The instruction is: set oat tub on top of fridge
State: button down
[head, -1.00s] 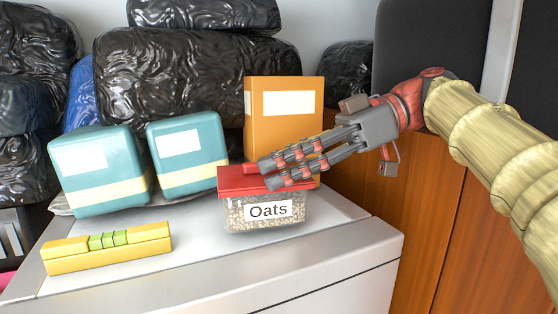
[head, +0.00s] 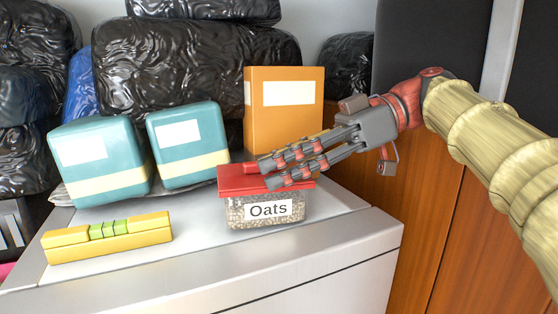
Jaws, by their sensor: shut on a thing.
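The oat tub (head: 266,210) is a clear box of oats with a red lid and a white "Oats" label. It appears upright at the front right part of the white fridge top (head: 210,238), and its base looks to be at the surface; I cannot tell whether it touches. My gripper (head: 268,174) reaches in from the right and is shut on the tub at its red lid. The far side of the lid, behind the fingers, is partly hidden.
A yellow block with green pieces (head: 107,238) lies front left. Two teal boxes (head: 100,163) (head: 188,146) and an orange box (head: 283,110) stand behind. Black bags (head: 195,75) fill the back. A wooden cabinet (head: 430,230) is at right. Bare top lies between the yellow block and the tub.

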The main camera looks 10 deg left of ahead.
jog(key=c, duration=1)
grip_release()
jog(key=shift+o, duration=0.4)
notch_tip(320, 180, up, 10)
jog(key=shift+c, duration=0.7)
jog(key=c, duration=1.5)
grip_shut()
